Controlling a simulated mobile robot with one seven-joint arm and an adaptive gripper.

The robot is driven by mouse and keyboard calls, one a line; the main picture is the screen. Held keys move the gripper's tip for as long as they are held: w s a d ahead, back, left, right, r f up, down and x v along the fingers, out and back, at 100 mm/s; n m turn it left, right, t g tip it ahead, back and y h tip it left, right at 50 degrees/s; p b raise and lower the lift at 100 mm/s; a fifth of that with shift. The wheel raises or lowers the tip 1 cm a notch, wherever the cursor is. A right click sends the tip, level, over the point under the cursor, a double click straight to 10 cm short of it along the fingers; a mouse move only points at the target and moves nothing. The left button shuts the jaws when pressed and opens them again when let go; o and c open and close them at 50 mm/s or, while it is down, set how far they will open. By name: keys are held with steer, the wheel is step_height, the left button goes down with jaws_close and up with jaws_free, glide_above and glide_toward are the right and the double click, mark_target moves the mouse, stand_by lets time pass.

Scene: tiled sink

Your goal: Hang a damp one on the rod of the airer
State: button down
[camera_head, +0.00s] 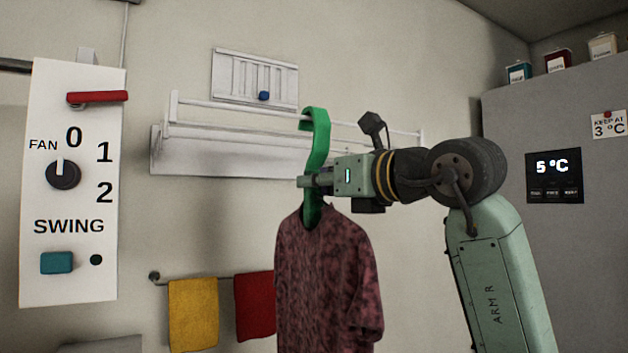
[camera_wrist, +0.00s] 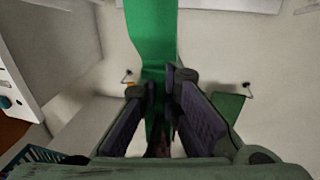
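My gripper (camera_head: 312,182) is shut on the stem of a green hanger (camera_head: 317,145). A dark red mottled shirt (camera_head: 325,275) hangs from this hanger below my fingers; I cannot tell by sight whether it is damp. The hanger's hook points up and its top overlaps the front rod of the white airer (camera_head: 385,126) in the head view. I cannot tell whether the hook is over the rod or in front of it. In the wrist view the green hanger (camera_wrist: 152,35) runs up from between the dark finger pads (camera_wrist: 160,95).
A yellow cloth (camera_head: 193,312) and a red cloth (camera_head: 254,303) hang on a low rail. A white fan panel (camera_head: 70,270) stands at the left. A grey fridge (camera_head: 510,120) is at the right, with tins on top. A vent (camera_head: 240,75) is above the airer.

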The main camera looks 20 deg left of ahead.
steer(key=c, duration=1.7)
jaws_free()
steer(key=v, duration=1.2)
